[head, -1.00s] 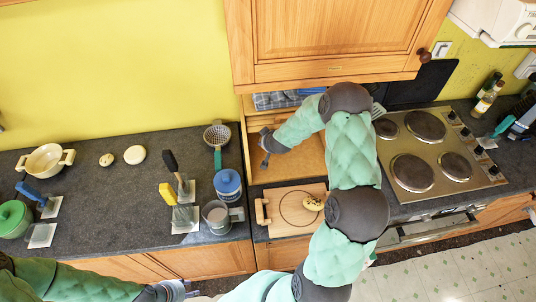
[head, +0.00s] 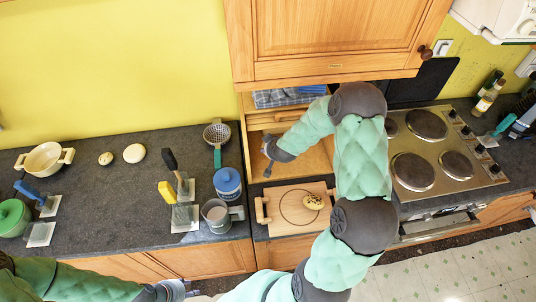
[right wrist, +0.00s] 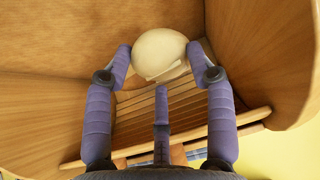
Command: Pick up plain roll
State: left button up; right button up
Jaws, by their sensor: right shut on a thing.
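In the right wrist view a smooth pale plain roll (right wrist: 160,54) sits between the two fingertips of my right gripper (right wrist: 166,66), which is shut on it. Wooden surfaces and slats lie around and behind the roll. In the head view my right gripper (head: 267,162) is small and partly hidden by its wrist, at the left side of an open wooden compartment (head: 312,161). The held roll cannot be made out there. My left gripper (head: 178,290) is at the bottom edge, in front of the counter and away from the roll; its finger opening is unclear.
A wooden board (head: 287,222) with a spotted roll (head: 313,202) lies in front of the compartment. Another pale roll (head: 134,153) and a spotted roll (head: 106,159) lie on the left counter. A blue-lidded jar (head: 228,184) and strainer (head: 217,135) stand left; a hob (head: 427,153) is right.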

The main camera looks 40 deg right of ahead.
jog(key=s+a+r, duration=0.1)
jog(key=s+a, duration=0.3)
jog(key=s, duration=0.6)
jog(key=shift+s+a+r, duration=0.25)
jog(key=shift+s, duration=0.05)
dwell(0.8)
